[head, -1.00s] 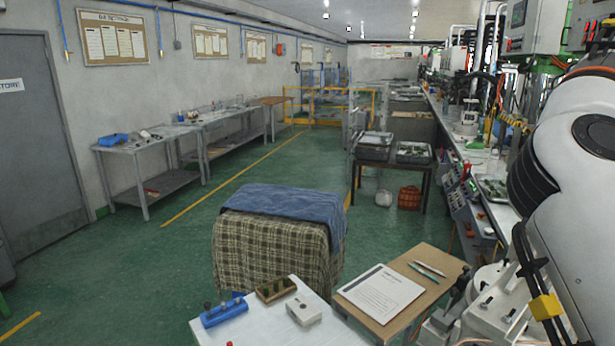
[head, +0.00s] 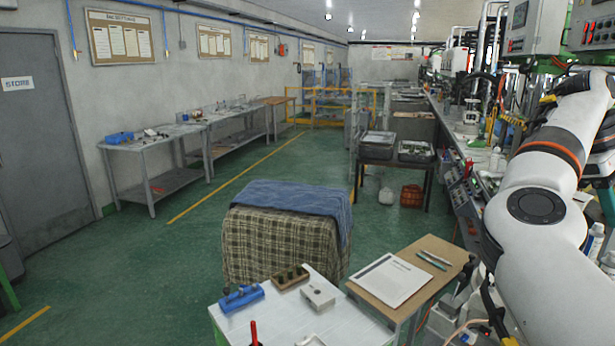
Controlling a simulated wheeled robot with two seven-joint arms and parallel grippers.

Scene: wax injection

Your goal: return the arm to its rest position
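My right arm (head: 540,205) comes in from the right edge of the head view, white with a dark round joint cap and an orange ring. It stands over the right-hand workbench side. My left arm and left gripper are not in view.
A cloth-covered stack (head: 285,240) stands behind. Green floor (head: 130,270) at left is clear.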

